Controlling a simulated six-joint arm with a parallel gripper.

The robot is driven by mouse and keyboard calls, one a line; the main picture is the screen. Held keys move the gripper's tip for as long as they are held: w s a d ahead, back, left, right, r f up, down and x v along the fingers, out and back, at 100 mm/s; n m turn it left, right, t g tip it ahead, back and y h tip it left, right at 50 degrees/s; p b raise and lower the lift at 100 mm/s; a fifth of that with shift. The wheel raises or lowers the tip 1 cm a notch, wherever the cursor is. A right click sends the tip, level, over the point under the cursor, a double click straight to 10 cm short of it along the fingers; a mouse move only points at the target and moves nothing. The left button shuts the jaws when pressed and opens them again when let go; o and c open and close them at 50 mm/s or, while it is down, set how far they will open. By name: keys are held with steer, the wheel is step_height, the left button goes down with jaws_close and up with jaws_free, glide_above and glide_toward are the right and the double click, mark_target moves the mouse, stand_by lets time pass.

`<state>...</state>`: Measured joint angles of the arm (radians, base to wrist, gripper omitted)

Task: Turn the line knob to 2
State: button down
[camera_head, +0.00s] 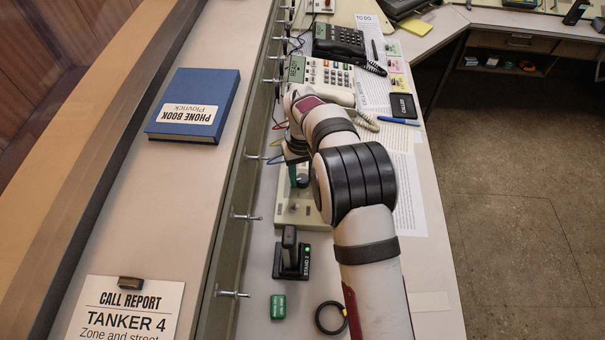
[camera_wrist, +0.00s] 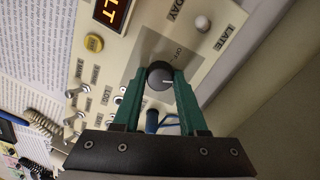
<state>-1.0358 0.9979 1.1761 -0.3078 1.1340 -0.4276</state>
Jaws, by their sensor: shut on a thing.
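A round black knob (camera_wrist: 161,73) with a white pointer mark sits on a beige panel in the wrist view. My gripper (camera_wrist: 163,82) has green fingers, one on each side of the knob, and is shut on it. The word OFF shows just above the knob; the other position marks are hidden or too small to read. I cannot read a label naming it as the line knob. In the head view my gripper (camera_head: 297,178) is over the beige control box (camera_head: 302,216), and my arm covers part of that box.
The wrist view shows an orange display (camera_wrist: 111,12), a yellow button (camera_wrist: 94,43), a white knob (camera_wrist: 202,23) and several toggle switches. In the head view a black stand (camera_head: 291,262), a green block (camera_head: 278,307) and a black ring (camera_head: 331,317) lie nearer. Telephones stand beyond.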

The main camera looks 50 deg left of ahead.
mark_target(302, 178)
steer(key=m, duration=0.4)
steer(key=shift+m, duration=2.5)
steer(key=shift+c, duration=2.2)
jaws_free()
step_height(302, 178, up, 16)
steer(key=shift+f, duration=0.1)
